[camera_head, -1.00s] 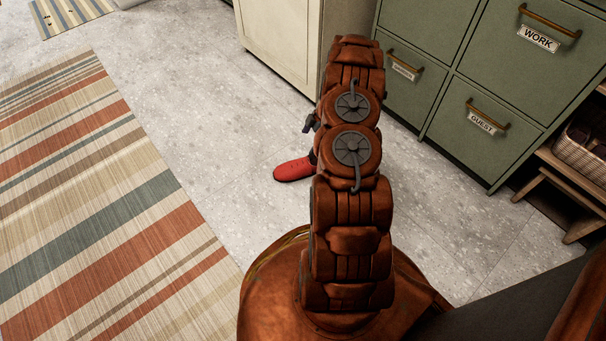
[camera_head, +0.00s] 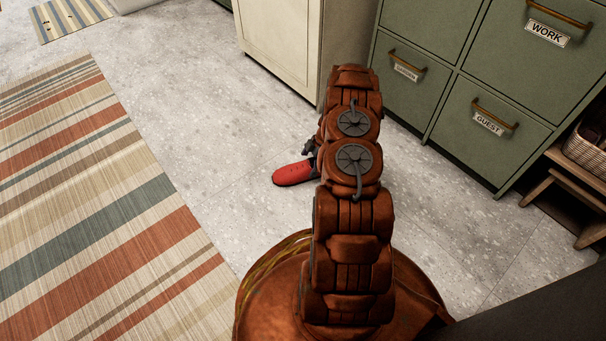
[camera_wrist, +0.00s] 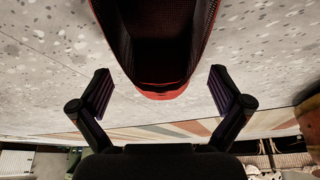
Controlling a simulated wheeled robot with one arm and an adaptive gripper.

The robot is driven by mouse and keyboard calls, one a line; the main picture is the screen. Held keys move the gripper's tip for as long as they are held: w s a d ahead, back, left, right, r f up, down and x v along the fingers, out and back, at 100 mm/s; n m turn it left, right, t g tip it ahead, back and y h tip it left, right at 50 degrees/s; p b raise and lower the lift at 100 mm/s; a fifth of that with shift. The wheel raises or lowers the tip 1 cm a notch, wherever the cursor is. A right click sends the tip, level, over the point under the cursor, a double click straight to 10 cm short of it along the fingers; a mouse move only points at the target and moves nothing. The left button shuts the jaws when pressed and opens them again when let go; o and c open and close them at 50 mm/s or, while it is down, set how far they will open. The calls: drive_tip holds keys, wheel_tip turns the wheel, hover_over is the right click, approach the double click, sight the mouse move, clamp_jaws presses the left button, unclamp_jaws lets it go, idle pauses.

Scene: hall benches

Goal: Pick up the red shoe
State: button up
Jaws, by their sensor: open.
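The red shoe (camera_head: 293,173) lies on the grey speckled floor, partly hidden behind my arm in the head view. In the wrist view the shoe (camera_wrist: 163,91) shows close up at the top middle, with its dark inside opening and red rounded end toward my gripper. My gripper (camera_wrist: 161,92) is open, one finger on each side of the shoe's end, with gaps between the fingers and the shoe. In the head view only a small dark part of my gripper (camera_head: 309,147) shows beside the shoe; the rest is hidden by my arm.
A striped rug (camera_head: 95,210) lies to the left. A cream cabinet (camera_head: 280,45) and green drawers (camera_head: 415,90) labelled WORK and GUEST stand behind. A wooden bench (camera_head: 572,190) with a basket (camera_head: 588,148) is at the right. The floor around the shoe is clear.

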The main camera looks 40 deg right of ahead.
drive_tip(key=shift+w+a+f, duration=0.1)
drive_tip(key=shift+a+f, duration=0.1)
drive_tip(key=shift+f, duration=0.3)
drive_tip(key=shift+c, duration=0.2)
drive_tip(key=c, duration=1.4)
